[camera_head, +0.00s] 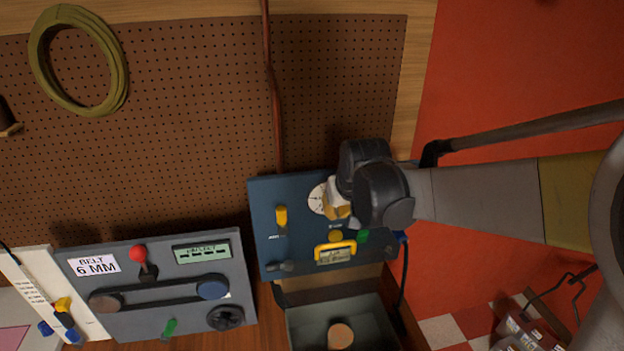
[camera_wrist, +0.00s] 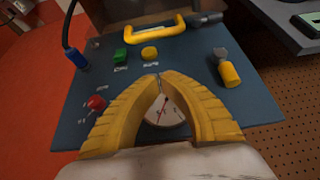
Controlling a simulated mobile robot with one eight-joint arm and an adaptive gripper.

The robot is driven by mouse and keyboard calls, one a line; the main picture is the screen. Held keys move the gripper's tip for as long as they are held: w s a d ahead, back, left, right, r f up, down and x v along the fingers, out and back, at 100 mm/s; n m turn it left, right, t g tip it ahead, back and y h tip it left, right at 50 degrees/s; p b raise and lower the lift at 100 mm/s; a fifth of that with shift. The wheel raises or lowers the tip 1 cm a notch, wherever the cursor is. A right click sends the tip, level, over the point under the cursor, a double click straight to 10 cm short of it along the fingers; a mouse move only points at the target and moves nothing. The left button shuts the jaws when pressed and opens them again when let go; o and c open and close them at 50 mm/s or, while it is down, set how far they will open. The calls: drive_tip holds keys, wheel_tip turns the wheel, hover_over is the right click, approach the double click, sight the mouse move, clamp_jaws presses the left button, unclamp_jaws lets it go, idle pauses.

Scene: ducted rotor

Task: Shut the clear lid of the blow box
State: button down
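A blue panel (camera_head: 262,235) carries a dial gauge, also seen in the wrist view (camera_wrist: 162,112), a yellow lever (camera_head: 281,216), a green button (camera_head: 363,236) and a yellow knob (camera_head: 336,236). At its lower edge is a yellow handle (camera_head: 322,247), which shows at the top of the wrist view (camera_wrist: 153,38). Below it, the box (camera_head: 300,336) is open to view, with a round tan piece (camera_head: 341,335) inside. I cannot make out the clear lid's outline. My gripper (camera_wrist: 160,77) has its yellow fingertips together in front of the gauge, apart from the handle, with nothing between them.
A grey belt panel (camera_head: 130,325) with a red-knobbed lever (camera_head: 138,254) stands left of the blue panel. A pegboard (camera_head: 190,110) with a coiled hose (camera_head: 43,72) is behind. A cable (camera_head: 404,275) hangs right of the box. Red floor (camera_head: 500,80) lies to the right.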

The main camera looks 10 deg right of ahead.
wheel_tip(320, 180, down, 9)
drive_tip(key=w+p, duration=0.1)
drive_tip(key=w, duration=0.1)
idle(0.6)
drive_tip(key=shift+f, duration=0.1)
